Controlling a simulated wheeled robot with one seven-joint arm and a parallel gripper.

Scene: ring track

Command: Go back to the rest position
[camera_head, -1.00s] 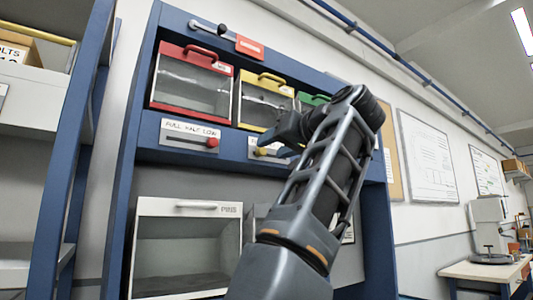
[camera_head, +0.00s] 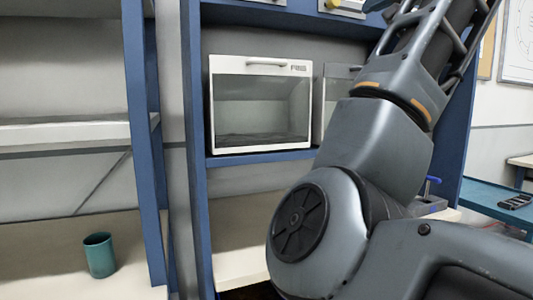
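My arm rises from the lower right of the head view and runs up out of the top edge. My gripper is outside the picture, so its fingers do not show. A blue rack (camera_head: 197,150) stands in front of me. On its shelf is a white bin (camera_head: 262,62) with a clear front and a handle on top, and it looks shut. A second bin (camera_head: 333,72) beside it is mostly hidden by my arm. A yellow knob (camera_head: 332,4) shows at the top edge.
A teal cup (camera_head: 100,255) stands on a pale bench at the lower left. A blue table (camera_head: 490,198) with a dark handheld device (camera_head: 515,202) is at the right. A pale lower surface (camera_head: 240,240) of the rack shows bare beside my arm.

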